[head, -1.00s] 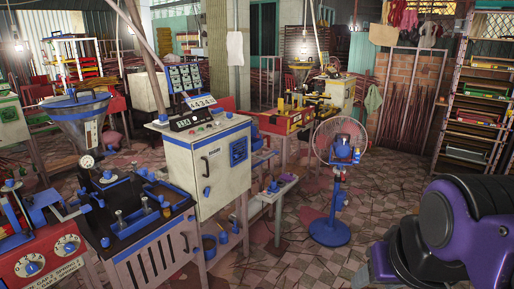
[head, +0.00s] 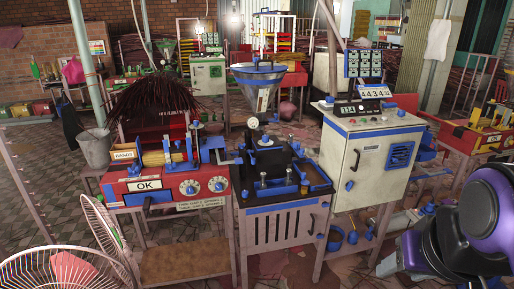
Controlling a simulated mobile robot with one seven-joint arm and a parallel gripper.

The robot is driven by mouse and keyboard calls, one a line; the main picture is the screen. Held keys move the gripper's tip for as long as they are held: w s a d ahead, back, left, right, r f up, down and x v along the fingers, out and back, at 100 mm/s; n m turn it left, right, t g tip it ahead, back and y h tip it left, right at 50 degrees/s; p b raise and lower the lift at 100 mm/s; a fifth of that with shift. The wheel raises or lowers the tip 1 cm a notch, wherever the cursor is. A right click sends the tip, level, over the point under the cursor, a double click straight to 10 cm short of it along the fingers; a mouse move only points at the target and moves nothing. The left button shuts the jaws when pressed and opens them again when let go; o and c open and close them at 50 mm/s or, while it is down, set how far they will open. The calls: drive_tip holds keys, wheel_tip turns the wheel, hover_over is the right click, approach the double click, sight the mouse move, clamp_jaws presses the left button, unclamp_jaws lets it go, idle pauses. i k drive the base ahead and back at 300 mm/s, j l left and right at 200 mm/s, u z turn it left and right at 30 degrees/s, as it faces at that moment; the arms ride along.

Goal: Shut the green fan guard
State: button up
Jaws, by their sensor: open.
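A fan stands at the lower left of the head view, cut off by the bottom edge. One pale round wire guard part (head: 40,275) faces up, with something red showing through its wires. A second wire guard part (head: 103,232) stands steeply beside it at its right, with a small green part near it. The two parts look spread apart at an angle, so the guard appears open. The fan's stand and most of its body are out of view. My purple and black arm is at the lower right, far from the fan. My gripper is not in view.
A red machine (head: 165,186) with incense sticks stands just behind the fan. A black-topped extruder (head: 280,205) and a white control cabinet (head: 370,165) stand to its right. A grey bucket (head: 97,148) is behind. Some tiled floor (head: 35,165) shows at the left.

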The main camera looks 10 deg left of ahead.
sight(131, 262)
drive_tip(key=i+u, duration=0.15)
drive_tip(key=u, duration=0.3)
drive_tip(key=i+l+u, duration=0.1)
drive_tip(key=u, duration=0.3)
drive_tip(key=i+l+u, duration=0.1)
drive_tip(key=l+u, duration=0.15)
drive_tip(key=u, duration=0.2)
drive_tip(key=i+l+u, duration=0.1)
drive_tip(key=u, duration=0.35)
drive_tip(key=l+u, duration=0.4)
drive_tip(key=i+l+u, duration=0.1)
drive_tip(key=l+u, duration=0.2)
drive_tip(key=i+l+u, duration=0.1)
drive_tip(key=l+u, duration=0.2)
drive_tip(key=i+l, duration=0.2)
drive_tip(key=i, duration=0.2)
drive_tip(key=i+j+z, duration=0.55)
drive_tip(key=i+j, duration=0.15)
drive_tip(key=k+l+u, duration=0.45)
drive_tip(key=k+l, duration=0.15)
drive_tip(key=l, duration=0.05)
